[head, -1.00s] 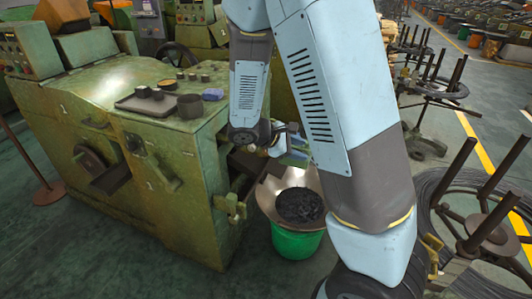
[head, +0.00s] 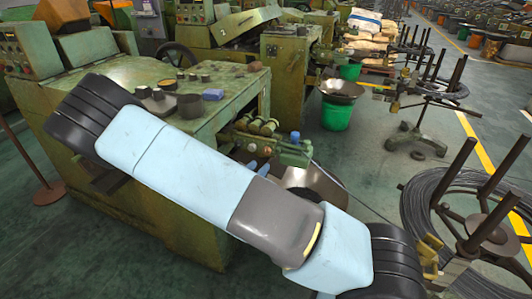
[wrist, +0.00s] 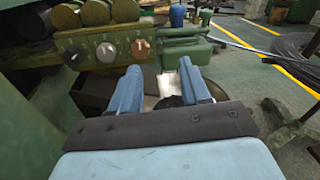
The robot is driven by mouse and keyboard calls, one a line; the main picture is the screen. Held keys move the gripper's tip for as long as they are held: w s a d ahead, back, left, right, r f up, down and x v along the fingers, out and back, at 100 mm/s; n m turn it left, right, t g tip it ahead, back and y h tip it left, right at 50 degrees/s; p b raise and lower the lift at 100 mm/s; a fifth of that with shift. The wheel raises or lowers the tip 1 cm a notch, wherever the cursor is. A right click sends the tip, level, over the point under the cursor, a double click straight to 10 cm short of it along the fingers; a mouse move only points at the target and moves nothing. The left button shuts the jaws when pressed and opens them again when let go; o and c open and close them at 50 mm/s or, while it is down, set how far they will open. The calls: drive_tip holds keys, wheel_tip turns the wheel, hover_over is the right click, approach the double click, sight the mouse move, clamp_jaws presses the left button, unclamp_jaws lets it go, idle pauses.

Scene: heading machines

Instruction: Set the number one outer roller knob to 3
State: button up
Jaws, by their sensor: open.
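A green panel below the rollers carries three round knobs in the wrist view: a dark one (wrist: 74,57), a pale one (wrist: 107,52) and an orange-brown one (wrist: 140,48). Their markings are too small to read, so I cannot tell which is number one or its setting. Several rollers (wrist: 95,12) sit above them. My gripper (wrist: 160,68) is open and empty, its two blue fingers apart, below and right of the orange-brown knob, touching no knob that I can see. In the head view the rollers (head: 262,126) show past my arm, which hides most of my gripper.
A metal pan (head: 310,182) lies below the panel, partly behind my arm. Wire coils on a spiked stand (head: 485,215) are at the right. Open floor (head: 365,160) lies between.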

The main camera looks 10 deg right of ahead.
sight(267, 152)
drive_tip(key=w+d+n, duration=0.1)
drive_tip(key=w+d, duration=0.1)
drive_tip(key=w, duration=0.2)
drive_tip(key=w+d+f+n+t+y, duration=0.1)
drive_tip(key=w, duration=0.3)
drive_tip(key=w+d+f+n+t, duration=0.1)
drive_tip(key=w+d, duration=0.1)
drive_tip(key=w, duration=0.2)
drive_tip(key=shift+d+f+y, duration=0.1)
drive_tip(key=shift+d+y, duration=0.2)
drive_tip(key=shift+y, duration=0.1)
drive_tip(key=c, duration=0.8)
drive_tip(key=shift+o, duration=0.2)
drive_tip(key=shift+m, duration=0.4)
drive_tip(key=m, duration=0.5)
drive_tip(key=shift+d, duration=0.15)
drive_tip(key=m, duration=0.6)
drive_tip(key=shift+s+d, duration=0.1)
